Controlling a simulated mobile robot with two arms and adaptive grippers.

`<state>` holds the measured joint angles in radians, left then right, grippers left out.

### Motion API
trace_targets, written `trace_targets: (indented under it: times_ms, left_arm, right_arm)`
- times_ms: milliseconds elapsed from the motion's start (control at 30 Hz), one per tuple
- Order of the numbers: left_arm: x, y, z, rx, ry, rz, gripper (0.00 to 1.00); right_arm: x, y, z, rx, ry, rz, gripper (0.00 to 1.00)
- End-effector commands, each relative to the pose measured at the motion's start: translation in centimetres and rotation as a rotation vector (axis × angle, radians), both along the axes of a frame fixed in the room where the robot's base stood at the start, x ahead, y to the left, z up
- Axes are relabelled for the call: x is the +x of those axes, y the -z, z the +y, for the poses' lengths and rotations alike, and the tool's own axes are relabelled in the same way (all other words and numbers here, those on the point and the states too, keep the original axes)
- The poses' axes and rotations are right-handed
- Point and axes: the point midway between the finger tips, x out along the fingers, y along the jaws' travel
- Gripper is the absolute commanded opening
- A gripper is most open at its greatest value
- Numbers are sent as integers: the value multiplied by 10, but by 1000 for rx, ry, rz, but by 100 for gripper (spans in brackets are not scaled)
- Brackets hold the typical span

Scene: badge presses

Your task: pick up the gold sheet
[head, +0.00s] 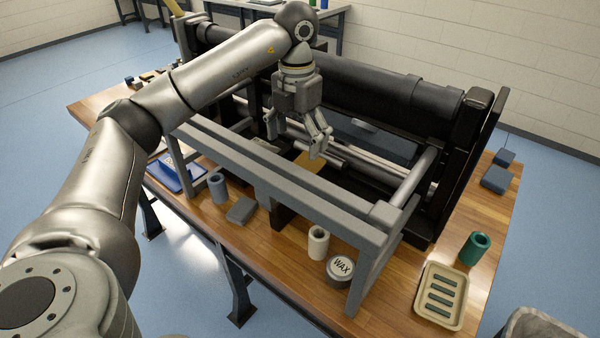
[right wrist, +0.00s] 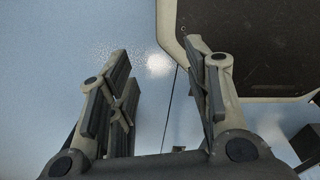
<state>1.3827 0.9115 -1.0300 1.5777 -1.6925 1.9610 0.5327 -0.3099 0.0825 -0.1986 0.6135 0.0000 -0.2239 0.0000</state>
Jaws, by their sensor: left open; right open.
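The gold sheet (head: 311,162) shows as a small flat gold-brown patch inside the black and grey press (head: 335,202), low behind its grey front rail. Part of it is hidden by the rail and my gripper. My left gripper (head: 296,143) is open and empty, pointing down over the press, with its fingers above and near the sheet in the head view. I cannot tell the exact height between them. My right gripper (right wrist: 160,52) is open and empty in the right wrist view, over blue floor and away from the sheet.
On the wooden table stand a blue-grey cylinder (head: 217,187), a cream cylinder (head: 318,243), a wax tin (head: 341,271), a green cylinder (head: 474,247) and a beige tray (head: 425,306) with green strips. A dark panel with a pale edge (right wrist: 250,45) is beside my right gripper.

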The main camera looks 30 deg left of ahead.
Motion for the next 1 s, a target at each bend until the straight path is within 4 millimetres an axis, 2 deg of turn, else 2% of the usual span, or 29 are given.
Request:
trace_targets:
  times_ms: [167, 267, 433, 600, 1000]
  left_arm:
    - [0, 17, 0, -1, 1, 1, 86]
    - [-2, 24, -1, 0, 1, 3, 86]
    - [-5, 48, -2, 0, 0, 5, 86]
    - [-4, 67, -2, 0, 1, 1, 86]
    - [-4, 71, -3, -1, 1, -1, 86]
  right_arm:
    - [-2, -4, 1, 1, -1, 2, 46]
    - [5, -8, 2, 4, 0, -7, 46]
    - [20, -21, 6, 8, -1, -33, 46]
    - [21, -23, 6, 9, -1, -34, 46]
    - [10, -21, 5, 7, -1, -17, 46]
